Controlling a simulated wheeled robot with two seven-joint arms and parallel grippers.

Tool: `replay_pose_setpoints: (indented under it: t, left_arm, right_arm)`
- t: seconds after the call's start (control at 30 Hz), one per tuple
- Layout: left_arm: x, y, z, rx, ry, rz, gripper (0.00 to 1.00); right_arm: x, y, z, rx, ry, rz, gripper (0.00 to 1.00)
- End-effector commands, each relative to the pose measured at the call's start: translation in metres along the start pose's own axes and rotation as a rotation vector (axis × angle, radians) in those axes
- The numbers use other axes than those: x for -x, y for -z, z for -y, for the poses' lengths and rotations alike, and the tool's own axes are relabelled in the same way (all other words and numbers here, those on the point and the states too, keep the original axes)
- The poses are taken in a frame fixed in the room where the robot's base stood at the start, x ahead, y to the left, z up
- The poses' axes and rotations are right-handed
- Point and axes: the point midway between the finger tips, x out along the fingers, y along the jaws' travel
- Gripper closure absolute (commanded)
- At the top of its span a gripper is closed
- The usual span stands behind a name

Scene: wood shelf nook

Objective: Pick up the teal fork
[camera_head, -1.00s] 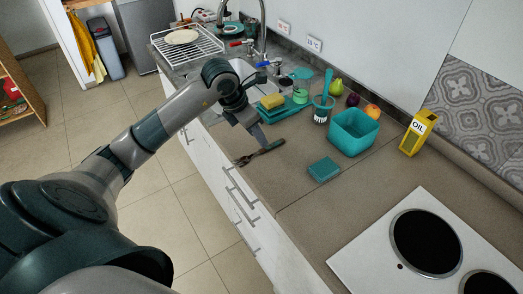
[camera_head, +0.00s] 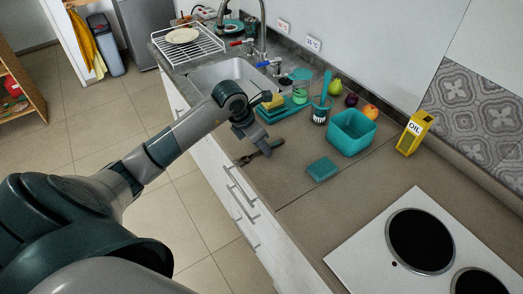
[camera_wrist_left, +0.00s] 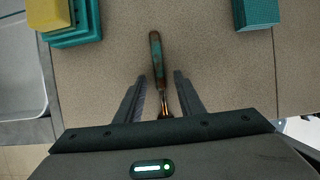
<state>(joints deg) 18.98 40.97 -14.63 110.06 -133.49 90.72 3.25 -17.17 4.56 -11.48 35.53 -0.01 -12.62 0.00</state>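The teal fork (camera_head: 277,144) lies on the brown countertop near its front edge, in the head view. In the left wrist view its worn teal handle (camera_wrist_left: 157,55) points up the picture, and its lower end is partly hidden by my gripper. My left gripper (camera_head: 262,150) is over the fork, pointing down. In the left wrist view its two fingers (camera_wrist_left: 161,78) are apart, one on each side of the fork, with clear gaps to both. It is open and holds nothing. My right gripper does not show.
A teal sponge or block (camera_head: 322,169) and a teal open bin (camera_head: 352,132) stand to the right. A yellow sponge on a teal tray (camera_head: 284,112) lies behind, beside the sink (camera_head: 222,75). A yellow oil can (camera_head: 414,133) and a stove (camera_head: 420,240) are further right.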

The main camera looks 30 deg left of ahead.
Motion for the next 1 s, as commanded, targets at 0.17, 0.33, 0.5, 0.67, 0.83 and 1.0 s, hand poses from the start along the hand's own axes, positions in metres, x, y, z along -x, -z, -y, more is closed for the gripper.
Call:
replay_pose_setpoints:
  t: [0.17,0.33,0.5,0.67,0.83,1.0]
  left_arm:
    - [0.0,0.0,0.0,0.0,0.0,0.0,0.86]
    - [0.0,0.0,0.0,0.0,0.0,0.0,1.0]
    - [0.001,0.0,0.0,0.0,0.0,0.001,1.0]
    - [0.003,-0.002,-0.001,0.0,-0.001,0.001,1.0]
    - [0.014,-0.007,-0.001,-0.002,-0.002,0.003,1.0]
    - [0.035,-0.016,-0.001,-0.002,-0.004,0.005,1.0]
  right_arm:
    - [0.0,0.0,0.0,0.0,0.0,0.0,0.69]
    - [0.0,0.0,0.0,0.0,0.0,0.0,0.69]
    - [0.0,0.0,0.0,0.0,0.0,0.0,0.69]
    - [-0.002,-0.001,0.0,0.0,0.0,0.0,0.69]
    - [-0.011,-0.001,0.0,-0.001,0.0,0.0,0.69]
    - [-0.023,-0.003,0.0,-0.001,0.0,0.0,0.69]
